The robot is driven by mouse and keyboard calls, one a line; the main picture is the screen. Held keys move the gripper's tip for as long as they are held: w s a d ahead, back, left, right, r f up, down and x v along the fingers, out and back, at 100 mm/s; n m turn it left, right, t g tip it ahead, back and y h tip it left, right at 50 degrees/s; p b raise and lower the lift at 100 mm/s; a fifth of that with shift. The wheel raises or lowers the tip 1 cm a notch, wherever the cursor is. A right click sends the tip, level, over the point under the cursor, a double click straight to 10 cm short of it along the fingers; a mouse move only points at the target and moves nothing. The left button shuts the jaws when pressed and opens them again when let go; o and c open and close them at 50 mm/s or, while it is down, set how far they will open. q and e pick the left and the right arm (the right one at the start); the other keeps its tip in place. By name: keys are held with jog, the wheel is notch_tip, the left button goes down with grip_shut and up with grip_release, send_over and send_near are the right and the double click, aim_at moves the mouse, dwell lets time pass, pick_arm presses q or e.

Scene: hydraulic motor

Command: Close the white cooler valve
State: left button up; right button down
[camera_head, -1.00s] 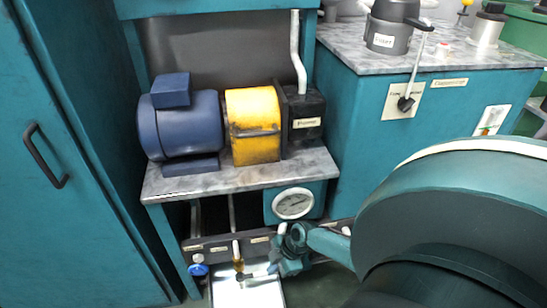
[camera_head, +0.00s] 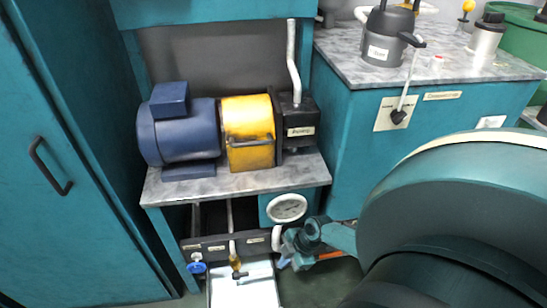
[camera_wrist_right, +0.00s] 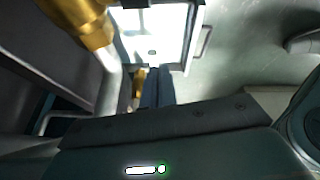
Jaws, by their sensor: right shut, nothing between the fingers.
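Low under the bench, a dark labelled panel (camera_head: 215,245) carries valves: a blue and white knob (camera_head: 197,267) at left and a brass valve (camera_head: 235,262) in the middle. A white bent pipe (camera_head: 277,238) is at its right end. I cannot tell which part is the white cooler valve; my gripper may hide it. My right gripper (camera_head: 286,264) is beside the pipe, right of the brass valve. In the right wrist view its fingers (camera_wrist_right: 158,88) are shut and empty, with brass fitting (camera_wrist_right: 88,25) at upper left. My left gripper is not in view.
A white tray (camera_head: 258,292) sits below the valves. A round gauge (camera_head: 287,208) is just above my gripper. The blue motor (camera_head: 182,130) and yellow housing (camera_head: 249,125) stand on the bench. A teal cabinet (camera_head: 90,190) fills the left.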

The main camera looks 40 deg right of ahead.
jog(key=shift+s+d+r, duration=0.2)
jog(key=shift+s+d, duration=0.25)
jog(key=shift+d, duration=0.25)
jog(key=shift+s+d+r, duration=0.2)
jog(key=shift+s+d, duration=0.25)
jog(key=shift+d, duration=0.25)
jog(key=shift+s+d+r, duration=0.2)
jog(key=shift+s+d, duration=0.25)
jog(key=shift+d, duration=0.25)
